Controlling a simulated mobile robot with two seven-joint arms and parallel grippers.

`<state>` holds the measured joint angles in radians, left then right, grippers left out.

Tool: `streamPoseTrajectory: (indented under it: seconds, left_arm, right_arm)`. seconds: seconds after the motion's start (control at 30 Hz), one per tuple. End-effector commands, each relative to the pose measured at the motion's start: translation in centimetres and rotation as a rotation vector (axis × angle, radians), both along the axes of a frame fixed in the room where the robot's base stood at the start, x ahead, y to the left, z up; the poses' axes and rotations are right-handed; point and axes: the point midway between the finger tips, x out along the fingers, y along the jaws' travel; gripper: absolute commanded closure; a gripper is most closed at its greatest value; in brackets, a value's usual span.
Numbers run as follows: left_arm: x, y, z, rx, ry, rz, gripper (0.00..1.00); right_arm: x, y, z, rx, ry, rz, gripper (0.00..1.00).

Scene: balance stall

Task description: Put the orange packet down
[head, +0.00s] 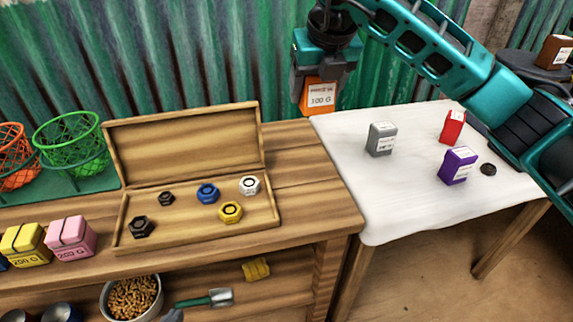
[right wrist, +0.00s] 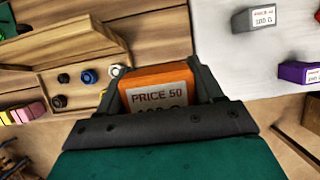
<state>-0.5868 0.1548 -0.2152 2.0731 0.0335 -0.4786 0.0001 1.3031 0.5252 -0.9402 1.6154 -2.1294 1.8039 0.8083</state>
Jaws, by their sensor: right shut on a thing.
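The orange packet (head: 320,97) has a white label and hangs upright in my right gripper (head: 319,106). The right gripper is shut on it, one finger on each side, above the back edge where the wooden bench meets the white-covered table. In the right wrist view the orange packet (right wrist: 157,88) shows between the fingers, its label reading PRICE 50.
The white-covered table (head: 385,205) holds a grey packet (head: 381,139), a red packet (head: 453,126), a purple packet (head: 458,166) and a dark disc (head: 488,169). Its front left is clear. An open wooden box (head: 185,150) with several coloured nuts stands on the bench (head: 295,190).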

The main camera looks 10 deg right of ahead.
Motion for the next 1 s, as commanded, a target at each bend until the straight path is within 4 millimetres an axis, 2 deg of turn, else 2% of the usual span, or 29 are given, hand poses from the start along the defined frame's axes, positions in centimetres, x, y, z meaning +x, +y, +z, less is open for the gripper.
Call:
streamPoseTrajectory:
  seconds: [0.1,0.4,0.53,0.77,1.0]
  left_arm:
    - [-0.1,0.0,-1.0,-0.001,0.003,0.000,1.00]
    - [-0.4,-0.1,-2.9,-0.001,0.017,-0.001,1.00]
    - [-0.4,-0.2,-3.0,-0.006,0.019,-0.001,1.00]
    - [-0.3,-0.6,-2.8,-0.015,0.019,0.001,1.00]
    - [0.2,-0.7,-2.8,-0.019,0.004,-0.003,1.00]
  right_arm:
    - [-0.1,-0.1,-3.5,-0.001,0.006,0.000,0.68]
    - [-0.1,0.0,-11.4,0.000,0.005,0.001,0.68]
    - [-0.1,0.0,-13.5,0.000,0.003,0.001,0.68]
    - [0.0,0.0,-15.1,0.000,0.001,0.001,0.68]
    - [-0.1,0.0,-18.5,0.000,0.002,0.001,0.68]
